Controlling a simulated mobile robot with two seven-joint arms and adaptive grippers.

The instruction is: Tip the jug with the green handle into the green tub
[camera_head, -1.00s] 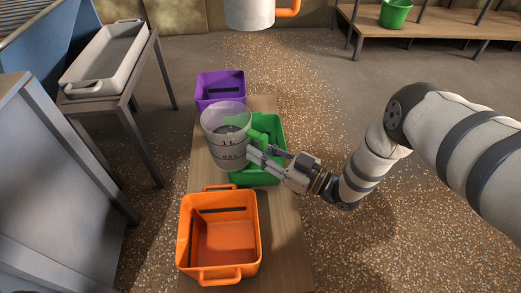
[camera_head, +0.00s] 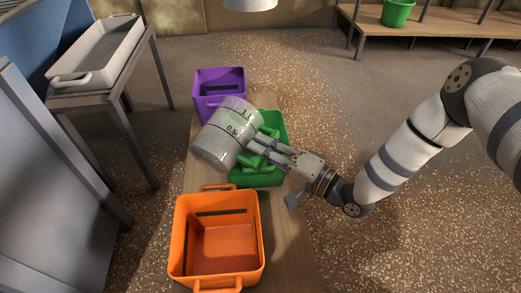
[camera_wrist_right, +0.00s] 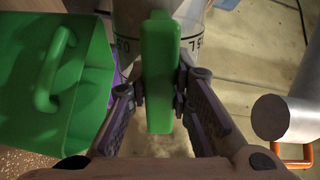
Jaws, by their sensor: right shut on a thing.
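The clear jug (camera_head: 226,132) with grey measuring marks is strongly tilted in the head view, its base toward the lower left and its mouth end toward the upper right. It is above the left part of the green tub (camera_head: 278,126) and hides some of it. My right gripper (camera_head: 262,150) is shut on the jug's green handle (camera_wrist_right: 160,65), with a finger on each side in the wrist view. The green tub also shows at the left of the wrist view (camera_wrist_right: 75,110). The jug's mouth and contents are hidden. My left gripper is not in view.
The orange tub (camera_head: 215,245) stands in front of the green tub on a wooden bench (camera_head: 285,235), and the purple tub (camera_head: 228,78) behind it. A grey tray (camera_head: 95,50) sits on a side table at left. A green bucket (camera_head: 397,12) stands on a far shelf.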

